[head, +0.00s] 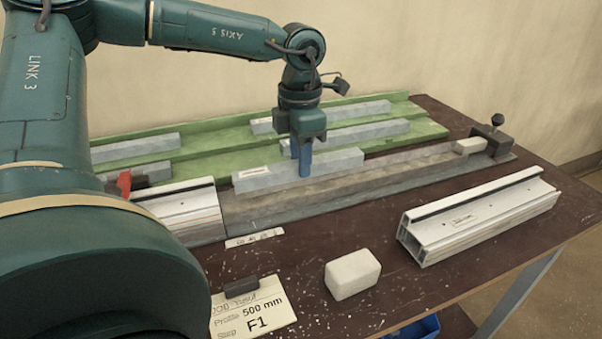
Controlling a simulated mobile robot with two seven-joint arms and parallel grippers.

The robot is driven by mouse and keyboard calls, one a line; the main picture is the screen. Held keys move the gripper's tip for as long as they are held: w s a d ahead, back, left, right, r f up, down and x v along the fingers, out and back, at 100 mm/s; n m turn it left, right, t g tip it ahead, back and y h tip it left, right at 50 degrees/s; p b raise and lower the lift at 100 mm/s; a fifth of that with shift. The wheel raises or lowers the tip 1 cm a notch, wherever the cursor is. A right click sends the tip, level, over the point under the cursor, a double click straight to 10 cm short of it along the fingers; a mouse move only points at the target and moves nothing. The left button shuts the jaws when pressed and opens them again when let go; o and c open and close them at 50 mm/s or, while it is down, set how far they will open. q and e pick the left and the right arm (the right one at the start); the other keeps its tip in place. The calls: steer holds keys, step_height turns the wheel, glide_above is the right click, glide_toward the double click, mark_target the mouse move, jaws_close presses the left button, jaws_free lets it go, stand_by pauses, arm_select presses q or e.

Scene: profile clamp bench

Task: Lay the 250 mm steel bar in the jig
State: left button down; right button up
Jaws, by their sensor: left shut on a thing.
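My left gripper (304,160) comes down from above with its blue fingers shut on a grey steel bar (336,160). The bar lies level and has a small pale label near its left end. It is at the back edge of the jig (395,174), a long grey base running across the table. I cannot tell whether the bar touches the jig or hangs just above it. An aluminium profile (185,207) sits at the jig's left end, next to a red clamp handle (124,183). A black clamp (494,141) and pale block (467,145) are at its right end. My right gripper is not in view.
A green rack (212,138) behind holds several similar grey bars (358,132). A second aluminium profile (480,215) lies at the front right. A whitish block (352,274) and a card reading 500 mm (262,312) are in front. My own arm hides the left foreground.

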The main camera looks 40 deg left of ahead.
mark_target(299, 193)
arm_select(q)
step_height(299, 193, down, 3)
steer(key=shift+f, duration=0.2)
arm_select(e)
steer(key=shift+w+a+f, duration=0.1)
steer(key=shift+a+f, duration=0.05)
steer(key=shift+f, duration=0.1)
arm_select(q)
steer(key=shift+s+f+b, duration=0.1)
steer(key=shift+f+b, duration=0.5)
steer(key=shift+b, duration=0.3)
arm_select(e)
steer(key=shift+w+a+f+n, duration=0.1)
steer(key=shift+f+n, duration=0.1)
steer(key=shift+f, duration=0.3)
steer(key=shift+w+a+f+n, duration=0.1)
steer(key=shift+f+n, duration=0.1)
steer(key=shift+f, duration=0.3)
